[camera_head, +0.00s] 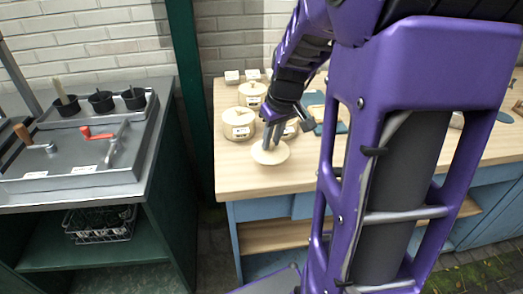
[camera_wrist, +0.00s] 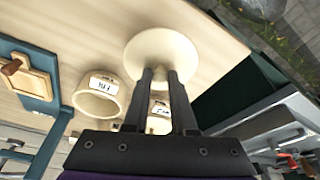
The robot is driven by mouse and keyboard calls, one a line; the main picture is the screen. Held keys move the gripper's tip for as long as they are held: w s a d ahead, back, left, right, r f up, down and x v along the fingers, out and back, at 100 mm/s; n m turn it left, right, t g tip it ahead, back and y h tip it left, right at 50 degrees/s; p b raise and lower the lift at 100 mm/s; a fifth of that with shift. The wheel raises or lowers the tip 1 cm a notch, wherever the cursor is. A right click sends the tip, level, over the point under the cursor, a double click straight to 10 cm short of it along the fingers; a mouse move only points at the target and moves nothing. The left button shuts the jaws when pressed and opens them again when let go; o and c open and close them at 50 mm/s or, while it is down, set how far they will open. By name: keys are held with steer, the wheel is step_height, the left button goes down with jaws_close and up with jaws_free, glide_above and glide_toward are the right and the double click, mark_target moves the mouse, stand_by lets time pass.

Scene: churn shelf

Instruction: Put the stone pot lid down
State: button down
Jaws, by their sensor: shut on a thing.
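The stone pot lid (camera_head: 270,153) is a round, cream disc near the front left of the wooden worktop (camera_head: 240,180). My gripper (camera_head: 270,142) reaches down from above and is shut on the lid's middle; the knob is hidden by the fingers. In the wrist view the lid (camera_wrist: 165,50) lies at the tips of my two dark fingers (camera_wrist: 160,74). It looks roughly level, at or just above the worktop; I cannot tell whether it touches.
A labelled cream pot (camera_head: 238,124) stands close behind-left of the lid, with another pot (camera_head: 252,94) farther back. An open labelled pot (camera_wrist: 98,98) shows in the wrist view. Bare wood lies in front of the lid, up to the worktop's edge. A grey-topped bench (camera_head: 90,150) stands left.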

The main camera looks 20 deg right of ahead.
mark_target(272, 152)
step_height(272, 152, down, 5)
steer(key=shift+f+b, duration=0.1)
steer(key=shift+b, duration=0.4)
steer(key=shift+f, duration=0.15)
steer(key=c, duration=0.7)
jaws_free()
steer(key=shift+c, duration=0.2)
steer(key=p+v, duration=0.8)
steer(key=v, duration=0.4)
steer(key=shift+r, duration=0.25)
